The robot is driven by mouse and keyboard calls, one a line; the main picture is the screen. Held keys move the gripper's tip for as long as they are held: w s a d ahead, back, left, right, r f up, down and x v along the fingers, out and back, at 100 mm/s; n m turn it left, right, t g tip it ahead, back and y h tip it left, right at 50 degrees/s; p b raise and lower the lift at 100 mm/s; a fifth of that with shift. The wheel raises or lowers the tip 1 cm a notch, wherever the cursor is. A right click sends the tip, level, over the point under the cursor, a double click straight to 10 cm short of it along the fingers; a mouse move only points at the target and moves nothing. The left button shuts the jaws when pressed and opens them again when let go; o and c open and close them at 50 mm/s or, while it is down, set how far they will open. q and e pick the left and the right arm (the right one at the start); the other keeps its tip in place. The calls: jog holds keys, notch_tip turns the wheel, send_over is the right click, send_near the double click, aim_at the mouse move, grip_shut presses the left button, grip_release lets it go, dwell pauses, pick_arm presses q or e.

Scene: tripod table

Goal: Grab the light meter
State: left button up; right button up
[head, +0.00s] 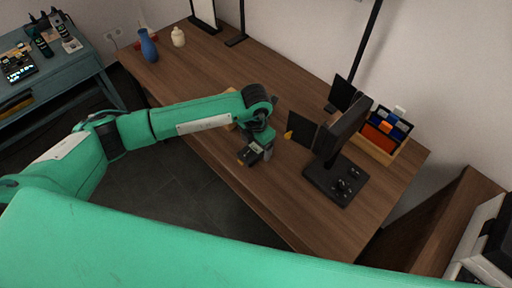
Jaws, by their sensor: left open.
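My left gripper (258,154) hangs over the front part of the brown wooden table, pointing down, open. A small dark object (248,157) with a pale patch and a yellowish edge shows right at its fingers. It may be the light meter, but it is too small to be sure, and I cannot tell whether it touches the fingers. A tan item (230,124) is partly hidden behind my left forearm. My right gripper is not in view.
A black stand (328,186) with a dark panel stands right of the gripper. A wooden tray (399,152) holds orange and blue items behind it. A blue vase (148,46) and cream jar (178,37) stand at the far left. A blue-grey side table (58,75) holds several devices.

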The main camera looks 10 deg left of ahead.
pick_arm(q)
jog(key=c, duration=1.1)
jog(key=shift+c, duration=0.2)
